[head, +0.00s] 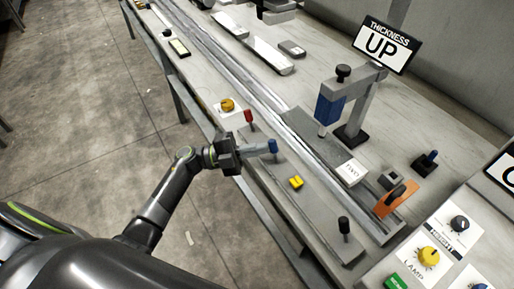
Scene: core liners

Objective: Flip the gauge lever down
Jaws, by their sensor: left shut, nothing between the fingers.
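The thickness gauge stands on the bench at the right, with a grey post and arm, a black knob and a blue block (329,109). A sign (385,46) behind it reads "THICKNESS UP". No label shows which is the gauge lever. My left gripper (262,149) is shut and empty, its tips close to the blue-tipped lever; contact cannot be told. My right gripper is not in view.
A yellow knob (227,105) and a yellow block (296,182) are near the front edge. An orange plate (397,199) with a black handle lies at the right. A long metal rail runs along the bench. Open floor (90,90) lies left.

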